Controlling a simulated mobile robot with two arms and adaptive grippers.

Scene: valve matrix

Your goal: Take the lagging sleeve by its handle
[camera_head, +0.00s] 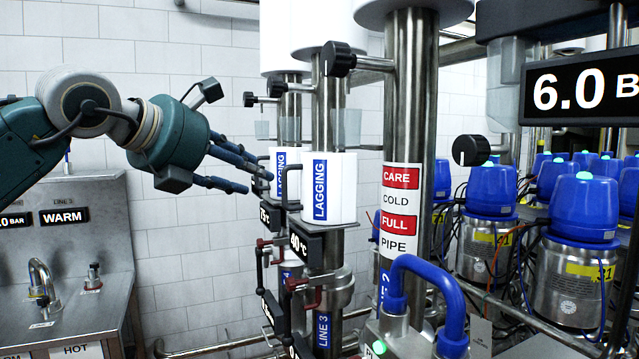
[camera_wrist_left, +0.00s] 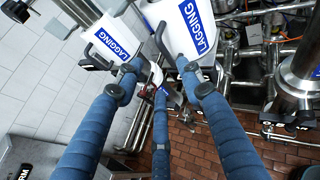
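Two white lagging sleeves with blue LAGGING labels sit on pipes: a nearer one (camera_head: 343,190) and one behind it (camera_head: 279,160). In the left wrist view, one sleeve (camera_wrist_left: 106,38) is at upper left and another (camera_wrist_left: 182,24) is at upper centre. Each has a dark handle there, one on the left sleeve (camera_wrist_left: 97,60) and one on the other (camera_wrist_left: 160,38). My left gripper (camera_head: 248,177) has its blue fingers spread, pointing at the sleeves from the left. In the left wrist view its fingertips (camera_wrist_left: 157,84) are apart and empty, just short of the handles. Contact cannot be told. My right gripper is not in view.
Red and black valve levers (camera_head: 290,284) and dark gauge boxes (camera_head: 306,242) sit below the sleeves. A steel pipe with a CARE COLD FULL PIPE label (camera_head: 401,215) stands to the right. A steel sink (camera_head: 65,250) is at lower left. Open space lies before the white tiled wall.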

